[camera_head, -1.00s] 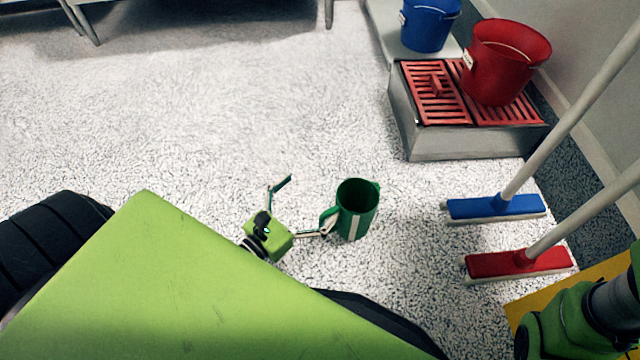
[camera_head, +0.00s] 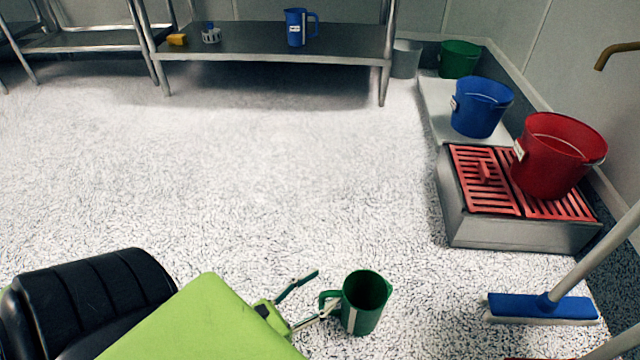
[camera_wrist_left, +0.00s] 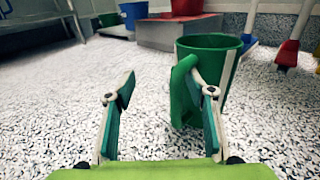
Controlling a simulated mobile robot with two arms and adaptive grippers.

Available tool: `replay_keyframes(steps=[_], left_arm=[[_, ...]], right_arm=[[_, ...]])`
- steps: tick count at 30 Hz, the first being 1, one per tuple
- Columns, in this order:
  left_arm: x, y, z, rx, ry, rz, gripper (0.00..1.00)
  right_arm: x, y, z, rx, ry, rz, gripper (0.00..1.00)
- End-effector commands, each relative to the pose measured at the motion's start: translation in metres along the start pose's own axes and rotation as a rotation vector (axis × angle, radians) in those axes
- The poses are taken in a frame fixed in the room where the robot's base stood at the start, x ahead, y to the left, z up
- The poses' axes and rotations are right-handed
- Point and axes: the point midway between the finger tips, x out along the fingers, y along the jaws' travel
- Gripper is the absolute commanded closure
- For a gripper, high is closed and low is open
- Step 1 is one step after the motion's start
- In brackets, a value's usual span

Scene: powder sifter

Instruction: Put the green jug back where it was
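The green jug (camera_head: 362,305) is right of my left gripper (camera_head: 328,289) in the head view, looking upright with its handle toward the gripper. My left gripper's fingers are spread wide; the nearer finger is at the jug's handle. In the left wrist view, the jug (camera_wrist_left: 215,72) is at right; the right finger of the gripper (camera_wrist_left: 162,90) overlaps its handle, and the left finger stands clear. I cannot tell whether that finger is through the handle or beside it, or whether the jug rests on the floor. My right gripper is out of view.
A steel shelf (camera_head: 250,42) at the back holds a blue jug (camera_head: 296,27). Red (camera_head: 552,160), blue (camera_head: 480,108) and green buckets (camera_head: 459,59) stand along the right, by a red-grated box (camera_head: 520,236). A blue broom head (camera_head: 560,308) is at lower right. The middle floor is open.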

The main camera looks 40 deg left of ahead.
Motion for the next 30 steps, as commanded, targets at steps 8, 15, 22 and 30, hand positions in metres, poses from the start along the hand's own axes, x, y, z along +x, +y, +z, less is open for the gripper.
replay_keyframes(steps=[8,15,22,30], left_arm=[[0.0,0.0,0.001,0.0,-0.002,0.001,1.0],[0.001,0.0,0.001,0.0,-0.003,0.001,1.0],[0.001,0.0,0.009,0.0,-0.003,0.001,1.0],[0.0,0.0,0.047,0.0,-0.002,0.001,1.0]], right_arm=[[0.0,0.0,0.0,0.0,0.001,-0.001,0.79],[0.0,0.0,0.0,0.0,0.001,-0.001,0.79],[0.005,0.002,0.005,0.0,-0.007,0.003,0.79],[0.026,0.011,0.025,0.005,-0.038,0.014,0.79]])
